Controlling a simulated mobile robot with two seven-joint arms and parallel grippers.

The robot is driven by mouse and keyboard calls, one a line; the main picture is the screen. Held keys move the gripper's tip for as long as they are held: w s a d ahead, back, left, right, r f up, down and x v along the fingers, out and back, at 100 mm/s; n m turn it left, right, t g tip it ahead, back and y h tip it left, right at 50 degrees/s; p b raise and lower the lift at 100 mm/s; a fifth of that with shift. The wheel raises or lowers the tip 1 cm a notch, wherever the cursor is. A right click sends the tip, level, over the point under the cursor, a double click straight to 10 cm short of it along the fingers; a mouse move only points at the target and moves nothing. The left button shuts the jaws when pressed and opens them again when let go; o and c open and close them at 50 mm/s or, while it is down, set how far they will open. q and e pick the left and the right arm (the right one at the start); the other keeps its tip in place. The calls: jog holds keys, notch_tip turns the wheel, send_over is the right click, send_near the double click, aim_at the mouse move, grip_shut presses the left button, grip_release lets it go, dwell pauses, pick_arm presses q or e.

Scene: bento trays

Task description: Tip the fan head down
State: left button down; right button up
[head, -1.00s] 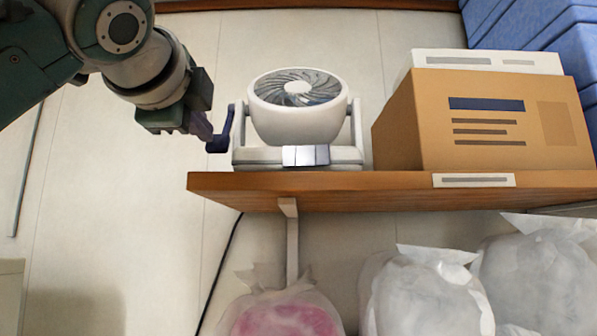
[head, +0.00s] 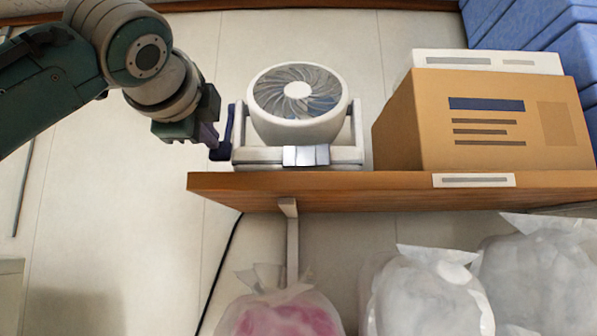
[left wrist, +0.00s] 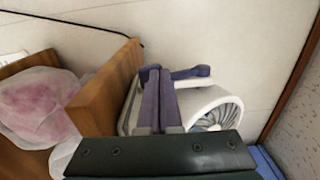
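The white fan (head: 272,125) stands on the wooden shelf, its round head (head: 298,92) held between two uprights. The grille faces up and partly towards the head camera. A dark blue lever (head: 229,128) is on the fan's left side, nearly upright. My left gripper (head: 214,143) is at the lever's lower end, its purple fingers close together and seemingly closed on it. In the left wrist view the fingers (left wrist: 158,98) meet the lever (left wrist: 190,72) beside the fan head (left wrist: 212,108); the grip itself is partly hidden. My right gripper is out of view.
The wooden shelf (head: 400,185) has a cardboard box (head: 490,120) right of the fan, with a white box (head: 490,62) behind it. White bags (head: 425,290) and a bag with pink contents (head: 285,315) lie below. Blue crates (head: 530,25) stand at the far right.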

pick_arm(q)
jog(key=shift+w, duration=1.2)
jog(key=shift+w+r, duration=0.2)
jog(key=shift+w, duration=2.15)
